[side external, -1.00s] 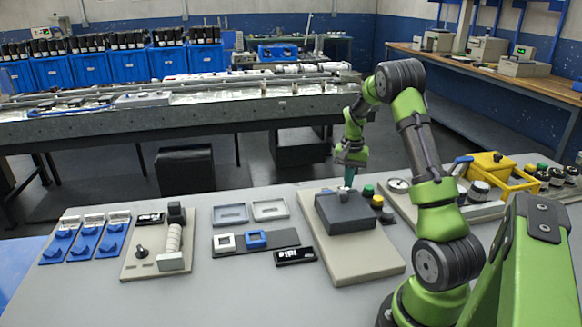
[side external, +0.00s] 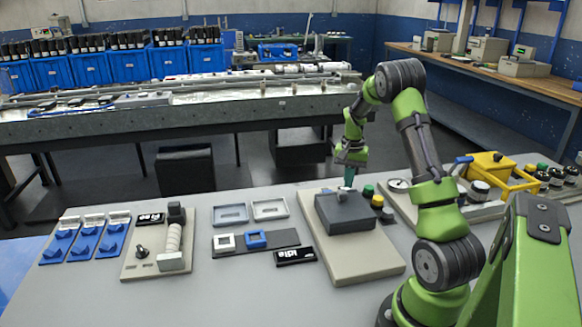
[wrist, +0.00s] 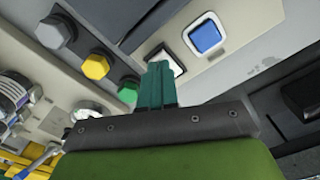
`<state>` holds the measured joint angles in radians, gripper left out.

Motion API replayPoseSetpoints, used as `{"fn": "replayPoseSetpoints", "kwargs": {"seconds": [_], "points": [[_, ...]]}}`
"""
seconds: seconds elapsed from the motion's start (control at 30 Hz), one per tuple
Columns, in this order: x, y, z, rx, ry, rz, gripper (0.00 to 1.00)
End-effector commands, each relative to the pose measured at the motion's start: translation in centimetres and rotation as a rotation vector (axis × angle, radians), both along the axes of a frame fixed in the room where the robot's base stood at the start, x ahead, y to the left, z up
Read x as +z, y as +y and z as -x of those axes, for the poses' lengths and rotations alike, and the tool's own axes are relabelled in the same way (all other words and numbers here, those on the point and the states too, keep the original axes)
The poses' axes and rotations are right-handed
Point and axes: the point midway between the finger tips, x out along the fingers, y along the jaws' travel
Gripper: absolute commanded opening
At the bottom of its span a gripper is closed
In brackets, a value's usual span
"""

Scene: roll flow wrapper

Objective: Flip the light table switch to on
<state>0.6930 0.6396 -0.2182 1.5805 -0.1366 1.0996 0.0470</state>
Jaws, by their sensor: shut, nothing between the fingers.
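My gripper (wrist: 158,85) is shut with nothing between its teal fingers. In the side view its tip (side external: 349,178) points down at the far upper edge of a dark grey box (side external: 345,213) on a beige base plate (side external: 352,262). In the wrist view the fingertips are close to a white square button (wrist: 166,61), overlapping its lower edge; contact cannot be told. A blue square button (wrist: 207,35) in a white frame sits beside it. No readable label shows which one is the light table switch, nor its state.
Left on the table are a lever panel (side external: 158,243), blue switches (side external: 85,240) and a small display (side external: 295,256). A conveyor (side external: 200,115) runs behind.

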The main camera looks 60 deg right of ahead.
Motion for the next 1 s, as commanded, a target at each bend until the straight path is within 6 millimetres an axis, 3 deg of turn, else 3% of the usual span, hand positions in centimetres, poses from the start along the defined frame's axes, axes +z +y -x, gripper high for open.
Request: {"fn": "replayPoseSetpoints", "kwargs": {"seconds": [1.0], "points": [[-0.64, 0.02, 0.01, 0.000, 0.001, -0.001, 0.00]]}}
